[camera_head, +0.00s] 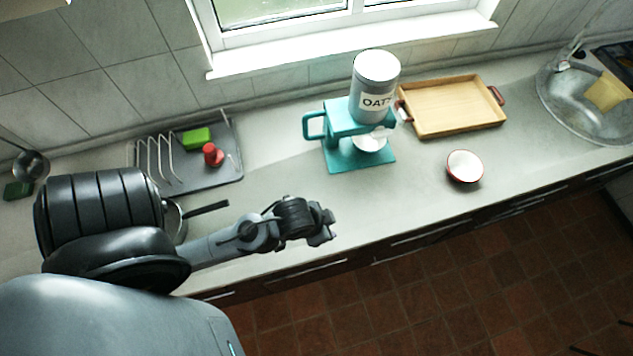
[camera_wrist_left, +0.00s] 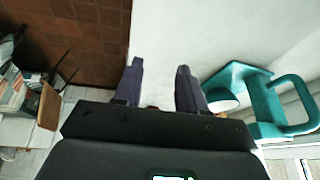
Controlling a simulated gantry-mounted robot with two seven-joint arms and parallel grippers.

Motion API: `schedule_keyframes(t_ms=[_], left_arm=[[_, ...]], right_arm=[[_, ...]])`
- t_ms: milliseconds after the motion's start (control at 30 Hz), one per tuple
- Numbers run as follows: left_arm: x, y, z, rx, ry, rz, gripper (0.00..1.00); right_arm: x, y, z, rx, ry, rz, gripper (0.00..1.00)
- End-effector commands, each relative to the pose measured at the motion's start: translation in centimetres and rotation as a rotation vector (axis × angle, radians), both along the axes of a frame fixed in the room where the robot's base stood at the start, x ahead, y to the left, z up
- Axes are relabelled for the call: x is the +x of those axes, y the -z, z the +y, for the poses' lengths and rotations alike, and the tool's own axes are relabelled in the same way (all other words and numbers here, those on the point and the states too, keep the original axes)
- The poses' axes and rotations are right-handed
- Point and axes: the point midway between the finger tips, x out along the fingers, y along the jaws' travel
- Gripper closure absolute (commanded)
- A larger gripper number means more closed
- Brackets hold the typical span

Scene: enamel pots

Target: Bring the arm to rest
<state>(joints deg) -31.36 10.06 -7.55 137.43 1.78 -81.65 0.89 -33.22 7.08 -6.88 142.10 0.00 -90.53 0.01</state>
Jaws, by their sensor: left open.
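My left arm comes in from the left in the head view, reaching over the front part of the counter. My left gripper (camera_head: 326,226) is over the counter's front edge, in front of the teal dispenser stand (camera_head: 345,118) and apart from it. In the left wrist view my left gripper (camera_wrist_left: 160,68) has its two fingers spread, with nothing between them. The teal stand (camera_wrist_left: 262,98) shows to the right of the fingers there. My right gripper is in neither view.
A grey OATS canister (camera_head: 375,82) sits on the stand, with a white bowl (camera_head: 370,143) below. A wooden tray (camera_head: 455,107), red-rimmed bowl (camera_head: 465,167) and sink (camera_head: 570,105) lie right. A dish rack (camera_head: 225,167) stands behind my arm. A pan handle (camera_head: 206,209) lies close to the arm.

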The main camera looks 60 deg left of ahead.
Motion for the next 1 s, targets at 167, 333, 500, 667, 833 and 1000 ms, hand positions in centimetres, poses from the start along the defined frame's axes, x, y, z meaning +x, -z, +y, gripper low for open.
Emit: schedule_keyframes(t_ms=[167,333,500,667,833,1000], left_arm=[[-2.7,-1.5,-0.7,-0.015,0.001,0.089,0.59],[-3.2,-1.7,-0.7,-0.015,0.002,0.105,0.59],[-3.1,-1.7,-0.7,-0.015,0.002,0.104,0.59],[-3.1,-2.6,-0.7,-0.015,0.002,0.104,0.59],[-3.1,-5.4,-0.7,-0.015,0.002,0.104,0.59],[-3.1,-9.8,-0.7,-0.015,0.002,0.104,0.59]], right_arm=[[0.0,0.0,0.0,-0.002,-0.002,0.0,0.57],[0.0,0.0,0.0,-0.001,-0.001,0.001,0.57],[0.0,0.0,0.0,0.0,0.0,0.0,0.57],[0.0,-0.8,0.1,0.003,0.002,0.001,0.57],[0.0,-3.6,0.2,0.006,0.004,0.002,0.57],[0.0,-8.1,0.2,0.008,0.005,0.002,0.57]])
